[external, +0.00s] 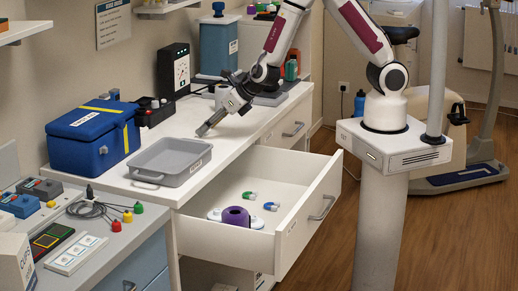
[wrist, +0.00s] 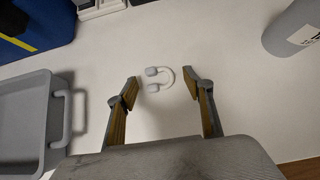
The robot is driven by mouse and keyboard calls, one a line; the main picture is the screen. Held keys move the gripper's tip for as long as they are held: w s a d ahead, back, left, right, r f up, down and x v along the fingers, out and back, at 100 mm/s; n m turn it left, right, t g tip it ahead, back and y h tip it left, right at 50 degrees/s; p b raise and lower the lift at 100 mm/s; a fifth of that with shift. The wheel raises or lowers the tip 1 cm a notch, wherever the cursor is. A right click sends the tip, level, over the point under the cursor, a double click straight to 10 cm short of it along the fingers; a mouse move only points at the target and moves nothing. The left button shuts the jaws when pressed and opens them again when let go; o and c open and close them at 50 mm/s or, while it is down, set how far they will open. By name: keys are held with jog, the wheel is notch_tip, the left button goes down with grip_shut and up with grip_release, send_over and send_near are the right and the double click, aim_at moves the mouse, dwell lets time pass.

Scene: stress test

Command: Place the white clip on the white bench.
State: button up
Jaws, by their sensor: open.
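The white clip (wrist: 171,77), a small U shape with two grey pads at its ends, lies on the white bench (wrist: 225,85) in the wrist view. Its pads point left. My gripper (wrist: 159,82) is open and empty, with one finger on each side of the clip and a gap to both. In the external view my gripper (external: 206,131) is low over the white bench (external: 235,129), right of the grey tray. I cannot make out the clip in the external view.
A grey tray (external: 155,178) stands left of my gripper; its handle (wrist: 66,112) faces it. A blue box (external: 92,137) stands behind the tray. A grey cylinder (wrist: 290,28) stands at right.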

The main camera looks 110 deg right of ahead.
jog(key=c, duration=0.9)
jog(key=shift+o, duration=0.2)
jog(key=shift+r, duration=0.1)
notch_tip(320, 180, up, 10)
dwell(0.5)
dwell(0.6)
